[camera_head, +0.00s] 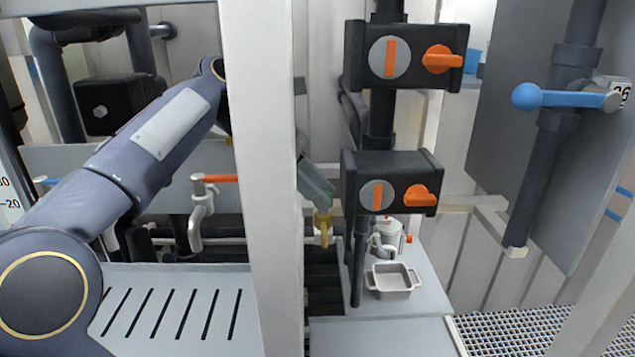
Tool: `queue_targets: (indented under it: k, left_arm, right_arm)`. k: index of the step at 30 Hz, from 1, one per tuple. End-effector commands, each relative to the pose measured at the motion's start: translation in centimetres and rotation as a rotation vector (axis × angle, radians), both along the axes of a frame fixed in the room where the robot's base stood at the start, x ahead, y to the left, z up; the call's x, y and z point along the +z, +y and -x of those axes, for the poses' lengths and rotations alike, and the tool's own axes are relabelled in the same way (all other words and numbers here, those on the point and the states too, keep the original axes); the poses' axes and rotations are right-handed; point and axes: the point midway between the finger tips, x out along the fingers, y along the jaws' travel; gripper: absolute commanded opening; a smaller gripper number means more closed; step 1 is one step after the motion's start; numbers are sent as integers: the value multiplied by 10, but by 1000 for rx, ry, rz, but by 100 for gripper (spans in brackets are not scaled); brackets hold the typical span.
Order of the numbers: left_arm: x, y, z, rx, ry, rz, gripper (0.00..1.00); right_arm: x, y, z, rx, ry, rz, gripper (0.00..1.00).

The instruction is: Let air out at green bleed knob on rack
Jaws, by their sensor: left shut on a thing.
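My left arm reaches in from the left and passes behind the pale upright post. The end of my left gripper (315,186) shows just right of the post, tilted down to the right. It is shut on the green bleed knob, of which only a dull green tint shows at the fingers; the post hides most of the hold. A small brass-yellow fitting (323,228) hangs directly below the fingertips. My right gripper is not in view.
The pale post (262,150) stands in front of my left wrist. Two black valve boxes with orange handles, the upper (365,70) and lower (355,190), stand right of the gripper. A small grey tray (391,281) sits below. A blue-handled valve (560,98) is at right.

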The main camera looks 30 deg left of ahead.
Motion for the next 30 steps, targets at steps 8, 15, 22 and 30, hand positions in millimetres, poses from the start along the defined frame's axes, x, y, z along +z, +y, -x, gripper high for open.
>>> queue_targets:
  k: [8, 15, 22, 30]
  left_arm:
    - [0, 0, 0, 1, -1, 0, 49]
    - [0, 0, 0, 1, -1, 0, 49]
    - [-1, 0, 0, 11, -1, -1, 49]
    - [-9, -2, 2, 176, -7, -4, 49]
  right_arm:
    - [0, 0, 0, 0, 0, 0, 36]
    - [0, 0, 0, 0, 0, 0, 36]
    - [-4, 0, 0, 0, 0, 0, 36]
    - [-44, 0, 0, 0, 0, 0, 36]
